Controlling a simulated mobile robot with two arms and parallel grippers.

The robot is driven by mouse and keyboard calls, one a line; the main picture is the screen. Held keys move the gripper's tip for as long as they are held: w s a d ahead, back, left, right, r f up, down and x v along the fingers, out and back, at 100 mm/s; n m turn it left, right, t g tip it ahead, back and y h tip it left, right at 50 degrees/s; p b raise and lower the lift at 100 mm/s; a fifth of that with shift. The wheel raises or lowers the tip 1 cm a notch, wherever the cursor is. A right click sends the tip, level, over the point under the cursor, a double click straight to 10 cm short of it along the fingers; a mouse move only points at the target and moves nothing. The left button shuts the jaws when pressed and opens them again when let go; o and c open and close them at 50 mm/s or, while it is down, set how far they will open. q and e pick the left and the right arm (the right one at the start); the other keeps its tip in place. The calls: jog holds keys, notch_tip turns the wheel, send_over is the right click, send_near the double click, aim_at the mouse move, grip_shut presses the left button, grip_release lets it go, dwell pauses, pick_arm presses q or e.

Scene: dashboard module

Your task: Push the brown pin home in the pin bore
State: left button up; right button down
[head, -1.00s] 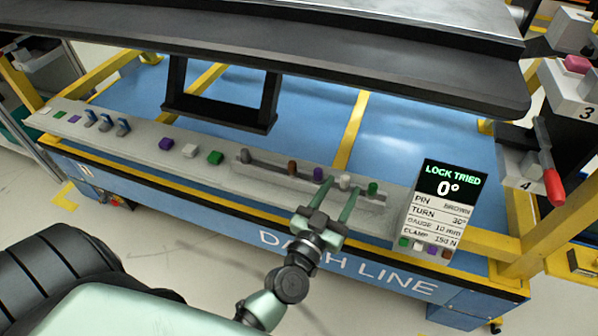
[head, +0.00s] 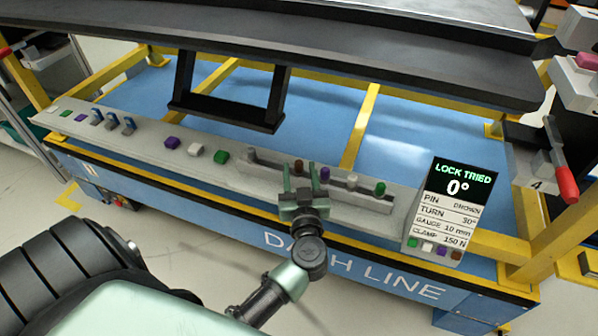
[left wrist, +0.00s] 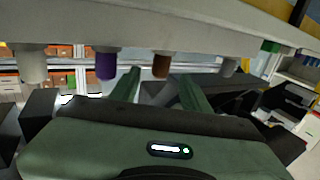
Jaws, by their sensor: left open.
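The brown pin (head: 298,166) stands upright in the raised grey strip (head: 268,160) on the long bench panel. In the left wrist view, which looks inverted, the brown pin (left wrist: 161,66) hangs from the strip. My left gripper (head: 300,175) is open, its green fingers on either side of the brown pin in the head view. The left wrist view shows the pin between the fingertips (left wrist: 158,78), with no clear contact. The pin bore is hidden, and the pin's depth cannot be told. My right gripper is not in view.
A purple pin (head: 325,175), a white pin (head: 352,182) and a green pin (head: 380,190) stand to the right. Coloured buttons and blue switches (head: 112,121) lie left. A display (head: 451,208) reads "LOCK TRIED 0°", pin brown. A dark dashboard beam (head: 330,60) hangs above.

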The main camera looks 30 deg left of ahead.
pick_arm(q)
jog(key=shift+x, duration=0.85)
grip_shut()
